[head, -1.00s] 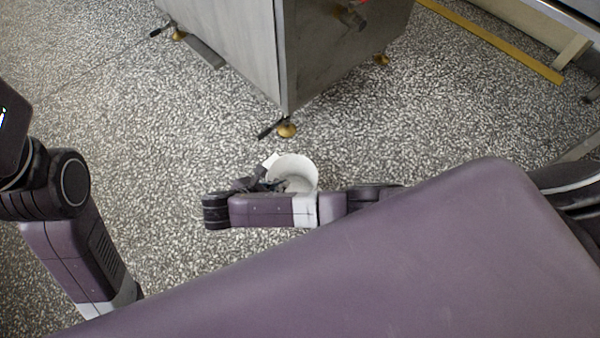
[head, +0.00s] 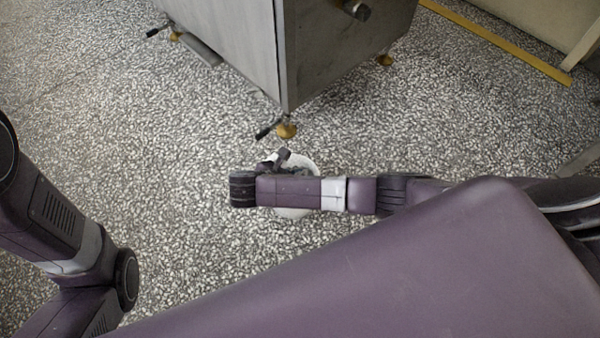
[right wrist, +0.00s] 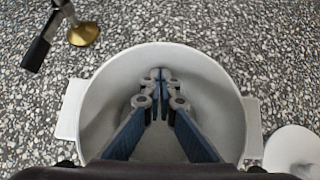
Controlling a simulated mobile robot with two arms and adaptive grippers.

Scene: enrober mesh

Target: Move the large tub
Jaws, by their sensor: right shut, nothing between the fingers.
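The large tub (right wrist: 215,80) is white and round, with a flat tab handle on each side, and stands open and upright in the right wrist view. My right gripper (right wrist: 161,77) is shut and empty, its fingers seen over the tub's opening; I cannot tell how deep they reach. In the head view the tub (head: 303,162) is on the floor, mostly hidden behind my right arm, with white showing above and below it. My left arm shows at the left of the head view, but its gripper is not visible.
A grey metal cabinet (head: 335,55) on brass feet stands just beyond the tub; a foot (right wrist: 84,34) shows near it in the wrist view. A second white rounded object (right wrist: 293,150) lies right of the tub. The speckled floor (head: 180,180) at left is clear.

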